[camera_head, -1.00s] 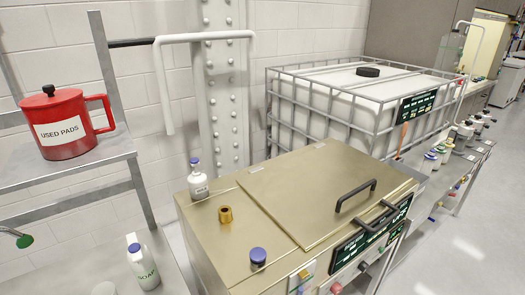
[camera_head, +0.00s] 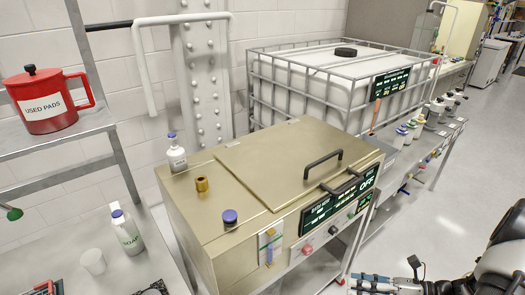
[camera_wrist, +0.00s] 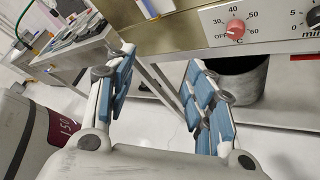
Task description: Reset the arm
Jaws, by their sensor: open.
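My gripper (camera_wrist: 160,95) shows in the wrist view with its two blue-padded fingers spread wide and nothing between them. In the head view, my gripper (camera_head: 375,284) shows at the bottom edge, right of the brass-coloured machine (camera_head: 180,225), partly cut off by the frame. In the wrist view, the machine's front panel (camera_wrist: 262,22) with a red temperature knob (camera_wrist: 235,29) lies beyond the fingers at the upper right, apart from them.
A dark bin (camera_wrist: 240,78) stands under the machine's bench. The machine's lid handle (camera_head: 322,163) sticks up. A white caged tank (camera_head: 300,75) stands behind. A red pot (camera_head: 50,103) and a soap bottle (camera_head: 127,232) are at left. Open floor (camera_head: 440,215) lies at right.

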